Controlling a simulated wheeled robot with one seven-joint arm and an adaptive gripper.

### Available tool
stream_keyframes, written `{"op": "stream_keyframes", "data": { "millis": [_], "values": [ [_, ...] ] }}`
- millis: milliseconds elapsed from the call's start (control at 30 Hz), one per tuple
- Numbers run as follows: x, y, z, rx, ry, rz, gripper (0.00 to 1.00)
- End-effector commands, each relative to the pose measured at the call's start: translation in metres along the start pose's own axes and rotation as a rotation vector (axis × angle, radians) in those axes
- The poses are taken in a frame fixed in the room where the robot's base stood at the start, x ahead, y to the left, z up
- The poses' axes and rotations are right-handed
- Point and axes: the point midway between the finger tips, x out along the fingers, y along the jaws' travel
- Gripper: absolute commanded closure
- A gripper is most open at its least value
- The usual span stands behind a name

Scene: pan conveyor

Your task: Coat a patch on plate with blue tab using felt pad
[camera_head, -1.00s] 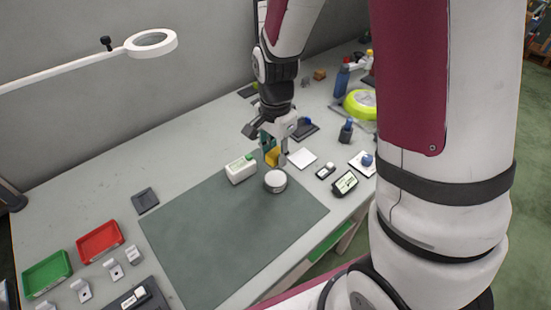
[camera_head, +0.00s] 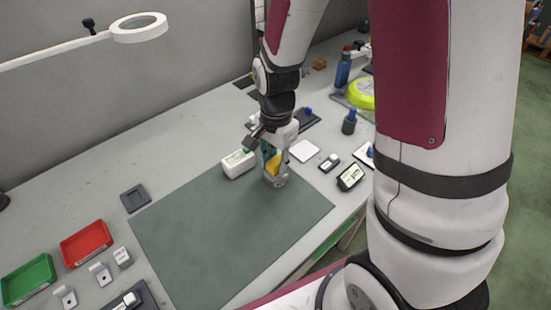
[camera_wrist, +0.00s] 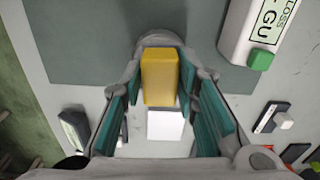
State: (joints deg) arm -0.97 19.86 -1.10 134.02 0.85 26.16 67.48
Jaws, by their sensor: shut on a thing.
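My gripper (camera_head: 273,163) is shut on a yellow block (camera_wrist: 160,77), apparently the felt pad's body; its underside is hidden. The block also shows between my fingers in the head view (camera_head: 273,164). It is at a round grey tin (camera_head: 275,182), mostly covered by my gripper; I cannot tell whether it touches what is inside. A dark plate with a blue piece (camera_head: 306,117) lies behind my gripper to the right. It may be the plate with the blue tab, but it is too small to be sure.
A white bottle with a green cap (camera_head: 238,163) lies close left of my gripper. A white square (camera_head: 304,151) and small dark items lie to the right. The green mat (camera_head: 225,235) is clear in front. Red (camera_head: 86,243) and green trays (camera_head: 28,280) stand left.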

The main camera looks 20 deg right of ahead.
Motion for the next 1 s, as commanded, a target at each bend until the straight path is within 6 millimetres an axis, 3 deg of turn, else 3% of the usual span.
{"op": "stream_keyframes", "data": {
  "millis": [1000],
  "values": [
    [0.0055,-0.0002,-0.0001,0.000,0.000,0.000,0.94]
  ]
}}
